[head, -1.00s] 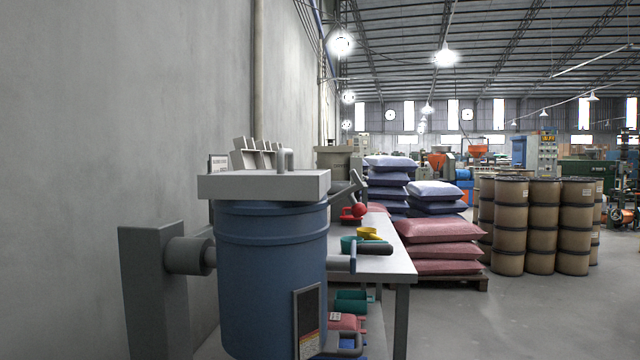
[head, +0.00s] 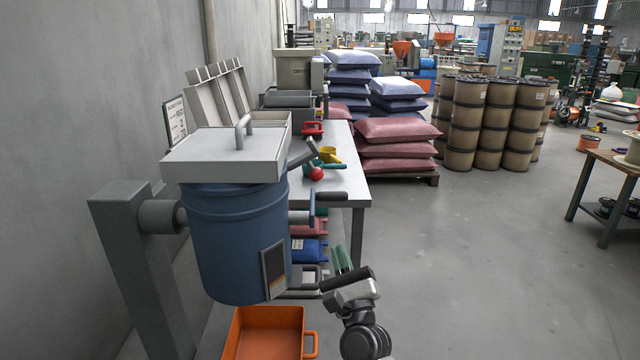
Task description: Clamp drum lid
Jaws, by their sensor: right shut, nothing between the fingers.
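The blue drum (head: 235,235) hangs on a grey stand (head: 140,270) at the left. Its flat grey lid (head: 220,153), with a loop handle (head: 243,130), sits on top of the drum. A clamp lever with a red ball knob (head: 316,174) shows at the lid's right side; whether it grips the lid I cannot tell. My right gripper (head: 342,257), with green fingers, is shut and empty. It is low, right of the drum and apart from it in the picture. My left gripper is not in view.
A crank with a dark grip (head: 331,196) sticks out right of the drum. An orange bin (head: 265,325) stands below. A workbench (head: 345,190) with scoops is behind. Pallets of sacks (head: 395,132) and brown drums (head: 465,125) stand farther back.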

